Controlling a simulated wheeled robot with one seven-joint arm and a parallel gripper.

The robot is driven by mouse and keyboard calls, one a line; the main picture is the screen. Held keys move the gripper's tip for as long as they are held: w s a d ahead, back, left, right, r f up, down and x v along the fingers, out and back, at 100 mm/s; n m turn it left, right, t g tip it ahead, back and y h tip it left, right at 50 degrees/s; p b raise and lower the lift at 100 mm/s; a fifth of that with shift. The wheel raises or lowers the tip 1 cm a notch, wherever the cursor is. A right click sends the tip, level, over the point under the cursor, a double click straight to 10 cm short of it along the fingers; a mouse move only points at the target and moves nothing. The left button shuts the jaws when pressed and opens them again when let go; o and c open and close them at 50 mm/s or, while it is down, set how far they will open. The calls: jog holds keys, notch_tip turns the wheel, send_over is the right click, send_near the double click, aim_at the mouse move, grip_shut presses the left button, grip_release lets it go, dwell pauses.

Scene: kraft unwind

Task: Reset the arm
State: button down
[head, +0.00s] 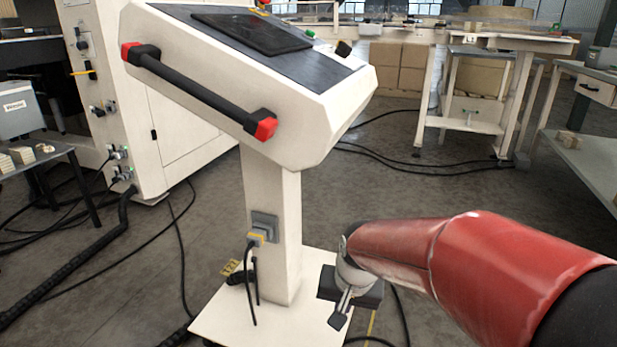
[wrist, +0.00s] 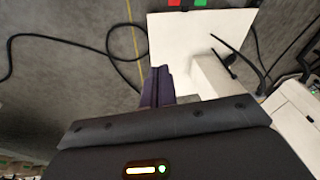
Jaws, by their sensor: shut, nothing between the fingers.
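My gripper (head: 341,308) hangs at the end of my red arm, at the lower middle of the head view. It points down, in front of and to the right of the console's column. In the wrist view my gripper (wrist: 158,72) shows its dark fingers together, with nothing between them. The white console (head: 310,140) stands upright on its column, with a dark sloped top and a black handle with red ends. Its white base plate (wrist: 170,45) lies beyond the fingers in the wrist view.
A socket with a plugged cable (head: 262,228) sits on the column. Black cables (head: 180,250) lie across the floor. A white machine cabinet (head: 180,120) stands at the left, a workbench (head: 470,125) at the back right. The floor between the console and that bench is largely open.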

jog(key=s+d+r+n+t+p, duration=0.1)
jog(key=s+d+r, duration=0.3)
jog(key=s+r, duration=0.2)
jog(key=s+d+r+n+t+h+p, duration=0.1)
jog(key=s+d+r+p, duration=0.1)
jog(key=s+d+r, duration=0.3)
jog(key=s+r, duration=0.1)
jog(key=s, duration=0.3)
jog(key=shift+s+r+t, duration=0.2)
jog(key=shift+r+t, duration=0.15)
jog(key=shift+t, duration=0.05)
